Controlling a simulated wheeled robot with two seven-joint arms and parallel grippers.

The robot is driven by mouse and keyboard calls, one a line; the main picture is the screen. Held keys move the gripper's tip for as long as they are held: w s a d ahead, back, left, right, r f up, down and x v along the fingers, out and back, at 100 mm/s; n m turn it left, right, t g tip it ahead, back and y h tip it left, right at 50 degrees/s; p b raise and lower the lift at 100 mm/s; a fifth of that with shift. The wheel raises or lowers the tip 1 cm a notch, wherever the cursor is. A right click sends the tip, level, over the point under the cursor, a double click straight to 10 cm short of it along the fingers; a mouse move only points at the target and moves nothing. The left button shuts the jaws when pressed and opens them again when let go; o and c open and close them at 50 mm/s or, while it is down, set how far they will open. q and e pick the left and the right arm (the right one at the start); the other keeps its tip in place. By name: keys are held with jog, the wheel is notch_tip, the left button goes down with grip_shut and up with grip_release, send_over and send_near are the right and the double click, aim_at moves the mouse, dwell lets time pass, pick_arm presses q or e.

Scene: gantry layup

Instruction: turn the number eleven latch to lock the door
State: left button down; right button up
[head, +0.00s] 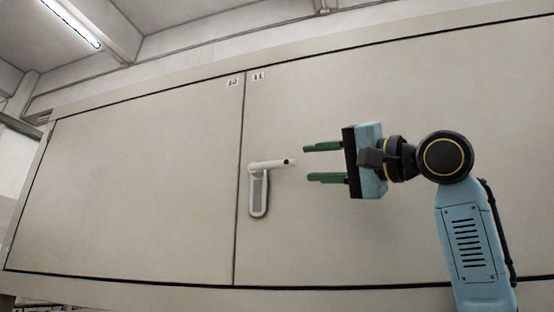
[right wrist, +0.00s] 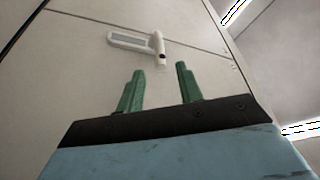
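The latch (head: 272,164) is a pale lever handle on a long rounded plate (head: 259,195), at the left edge of the door marked 11 (head: 370,245). Its lever points right, about level, and the plate hangs down. My right gripper (head: 308,162) is right of the lever's end, with green fingers apart, one above and one below the lever's height. Nothing is between them. In the right wrist view the latch (right wrist: 157,45) lies beyond the open fingertips (right wrist: 160,68), apart from them. My left gripper is not in view.
A door marked 10 (head: 130,190) adjoins on the left across a dark vertical seam. Both doors look flat and closed. No loose object stands between my right gripper and the latch. A ceiling lamp (head: 72,24) is at the top left.

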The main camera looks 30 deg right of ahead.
aim_at(288, 164)
jog(key=p+x, duration=0.3)
jog(key=x, duration=0.5)
jog(key=shift+w+r, duration=0.1)
jog(key=shift+w, duration=0.1)
jog(key=shift+w+a, duration=0.25)
jog(key=shift+w, duration=0.35)
jog(key=shift+c, duration=0.5)
grip_shut()
